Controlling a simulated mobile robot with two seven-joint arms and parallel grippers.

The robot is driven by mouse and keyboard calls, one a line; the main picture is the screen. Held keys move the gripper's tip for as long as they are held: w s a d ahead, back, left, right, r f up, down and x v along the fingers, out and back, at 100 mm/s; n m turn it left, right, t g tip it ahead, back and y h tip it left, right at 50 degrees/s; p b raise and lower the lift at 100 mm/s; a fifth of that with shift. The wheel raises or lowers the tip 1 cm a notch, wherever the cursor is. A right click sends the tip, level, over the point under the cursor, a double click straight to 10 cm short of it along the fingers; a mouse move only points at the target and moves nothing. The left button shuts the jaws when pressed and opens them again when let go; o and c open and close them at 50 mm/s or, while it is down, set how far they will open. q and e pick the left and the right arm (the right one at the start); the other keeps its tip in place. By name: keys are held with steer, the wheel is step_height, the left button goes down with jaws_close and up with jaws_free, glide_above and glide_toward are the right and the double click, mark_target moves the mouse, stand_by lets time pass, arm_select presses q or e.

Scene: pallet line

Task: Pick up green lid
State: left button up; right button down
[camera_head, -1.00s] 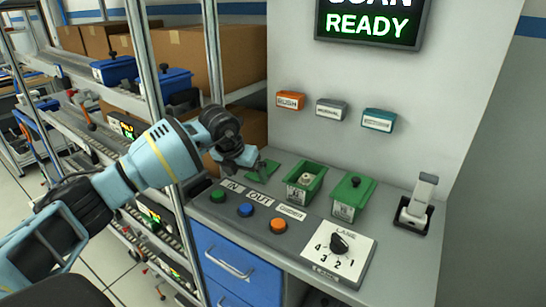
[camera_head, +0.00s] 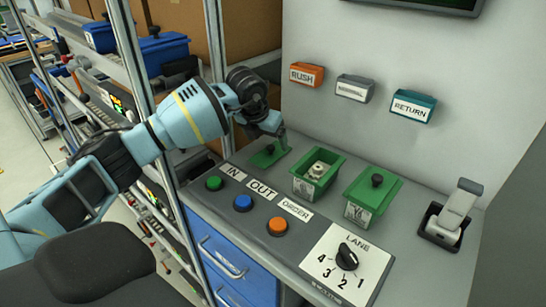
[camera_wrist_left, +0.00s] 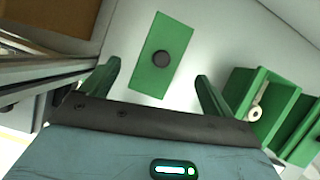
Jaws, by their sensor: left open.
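The green lid (camera_head: 262,160) is a flat rectangular plate with a dark round knob. It lies on the grey counter, left of the open green box (camera_head: 301,185). My left gripper (camera_head: 272,146) is at the lid and partly hides it in the head view. In the left wrist view, the whole lid (camera_wrist_left: 150,79) shows ahead, between the lines of the two green fingers (camera_wrist_left: 155,82). The fingers are spread wide, with nothing between them. My right gripper is not in view.
The open box holds a pale round item (camera_head: 318,170). A second green box with its lid on (camera_head: 372,192) stands to its right. Coloured buttons, a lane dial (camera_head: 347,257) and a grey lever switch (camera_head: 452,215) occupy the counter. A rack post (camera_head: 215,60) stands close to my left arm.

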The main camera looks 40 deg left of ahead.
mark_target(269, 148)
arm_select(q)
steer(key=shift+r, duration=0.1)
steer(key=shift+w+f, duration=0.1)
steer(key=shift+f, duration=0.3)
steer(key=b+x, duration=0.4)
steer(key=shift+f, duration=0.35)
steer(key=shift+r, duration=0.2)
steer(key=c, duration=1)
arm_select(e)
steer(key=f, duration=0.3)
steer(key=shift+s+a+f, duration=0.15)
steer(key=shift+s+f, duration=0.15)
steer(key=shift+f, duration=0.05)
